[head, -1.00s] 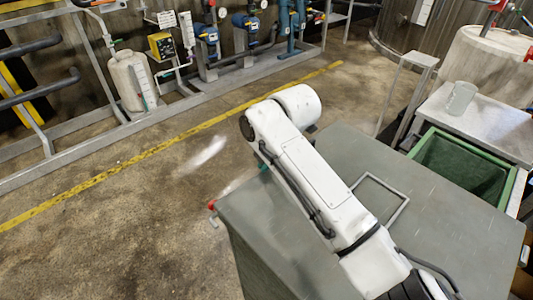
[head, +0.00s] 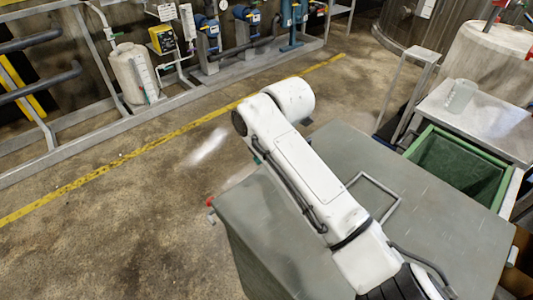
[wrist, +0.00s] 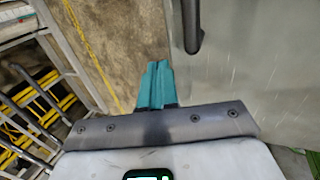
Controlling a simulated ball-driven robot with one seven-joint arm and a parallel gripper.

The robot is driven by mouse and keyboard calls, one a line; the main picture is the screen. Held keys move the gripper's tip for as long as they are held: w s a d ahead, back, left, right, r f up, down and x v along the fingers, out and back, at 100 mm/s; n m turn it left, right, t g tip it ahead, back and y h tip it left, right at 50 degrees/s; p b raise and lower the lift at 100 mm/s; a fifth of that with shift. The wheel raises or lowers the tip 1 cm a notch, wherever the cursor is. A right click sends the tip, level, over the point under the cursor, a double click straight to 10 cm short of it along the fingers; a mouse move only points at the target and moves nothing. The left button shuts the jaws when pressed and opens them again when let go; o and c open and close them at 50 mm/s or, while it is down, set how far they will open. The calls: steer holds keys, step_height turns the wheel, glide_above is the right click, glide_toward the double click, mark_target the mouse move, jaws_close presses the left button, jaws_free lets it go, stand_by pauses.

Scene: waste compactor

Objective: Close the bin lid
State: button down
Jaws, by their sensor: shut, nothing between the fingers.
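The bin lid (head: 440,220) is a flat grey-green panel with a thin rectangular handle (head: 392,207) on top. It lies over the large bin, whose side wall (head: 238,247) shows below its left edge. I cannot tell whether the lid sits fully down. My white arm reaches across the lid, hiding its middle. A dark handle bar (wrist: 192,28) shows on the lid.
A green open bin (head: 455,165) stands right of the lid, beside a grey table (head: 490,125) with a clear cup (head: 460,96). A pipe rack with a white tank (head: 133,77) lines the back left. The floor left of the bin is clear.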

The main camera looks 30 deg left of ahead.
step_height(320, 180, up, 12)
steer(key=b, duration=0.1)
steer(key=shift+f+b, duration=0.15)
steer(key=shift+b, duration=0.25)
